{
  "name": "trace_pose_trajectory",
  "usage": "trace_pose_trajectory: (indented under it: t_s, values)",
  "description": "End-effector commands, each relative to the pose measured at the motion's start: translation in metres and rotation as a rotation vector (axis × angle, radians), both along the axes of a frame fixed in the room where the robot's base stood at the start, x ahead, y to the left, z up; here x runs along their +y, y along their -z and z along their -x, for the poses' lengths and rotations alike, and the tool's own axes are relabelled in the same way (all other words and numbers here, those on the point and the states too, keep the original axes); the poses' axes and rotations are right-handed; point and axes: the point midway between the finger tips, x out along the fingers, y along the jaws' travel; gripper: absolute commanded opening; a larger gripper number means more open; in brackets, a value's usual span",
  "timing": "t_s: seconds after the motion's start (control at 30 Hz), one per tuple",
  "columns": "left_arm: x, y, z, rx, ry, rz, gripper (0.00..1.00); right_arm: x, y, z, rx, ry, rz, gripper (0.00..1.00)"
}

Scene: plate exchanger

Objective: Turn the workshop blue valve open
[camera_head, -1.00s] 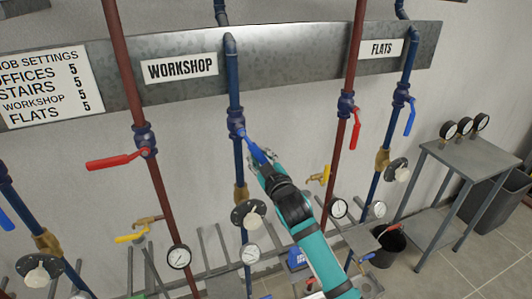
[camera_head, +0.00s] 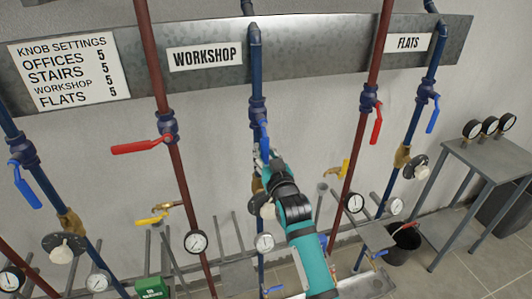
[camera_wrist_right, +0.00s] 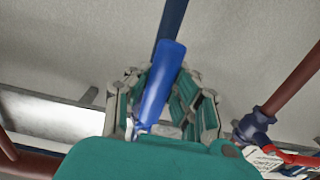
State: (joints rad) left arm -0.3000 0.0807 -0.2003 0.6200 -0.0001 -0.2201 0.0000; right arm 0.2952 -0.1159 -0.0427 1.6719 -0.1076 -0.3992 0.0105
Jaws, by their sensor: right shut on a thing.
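The workshop blue valve (camera_head: 257,108) sits on the blue pipe below the WORKSHOP label (camera_head: 205,56). Its blue handle (camera_head: 263,135) points down, nearly along the pipe. My right gripper (camera_head: 262,158) is shut on the handle's lower part and partly hides it. In the right wrist view the blue handle (camera_wrist_right: 162,85) runs up between the two fingers of my right gripper (camera_wrist_right: 165,105). My left gripper is in neither view.
Red-handled valves on red pipes stand on either side, with one red handle (camera_head: 141,146) sticking out left. The flats blue valve (camera_head: 426,90) is at the right. Gauges, a black bucket (camera_head: 404,243) and a grey table (camera_head: 492,155) are lower and right.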

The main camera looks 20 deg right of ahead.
Motion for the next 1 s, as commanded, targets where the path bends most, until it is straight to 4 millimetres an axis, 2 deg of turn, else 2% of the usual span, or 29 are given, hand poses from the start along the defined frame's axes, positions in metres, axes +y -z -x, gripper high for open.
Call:
trace_pose_trajectory:
  t_s: [0.33,0.37,0.5,0.57,0.87,1.0]
  values:
    - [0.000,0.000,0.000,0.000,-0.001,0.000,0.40,0.002,0.004,0.001,0.009,-0.004,-0.015,0.00]
    - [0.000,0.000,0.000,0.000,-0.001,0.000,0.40,0.002,0.004,0.001,0.009,-0.004,-0.014,0.23]
    - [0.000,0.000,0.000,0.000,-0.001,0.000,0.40,0.002,0.003,0.000,0.007,-0.003,-0.011,0.41]
    - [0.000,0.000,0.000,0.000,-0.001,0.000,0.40,0.002,0.002,0.000,0.005,-0.003,-0.010,0.47]
    - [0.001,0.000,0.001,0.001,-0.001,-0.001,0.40,0.001,0.001,0.003,0.002,-0.002,-0.007,0.47]
    - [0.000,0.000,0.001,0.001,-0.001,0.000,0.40,0.000,0.002,0.020,0.004,-0.002,-0.007,0.47]
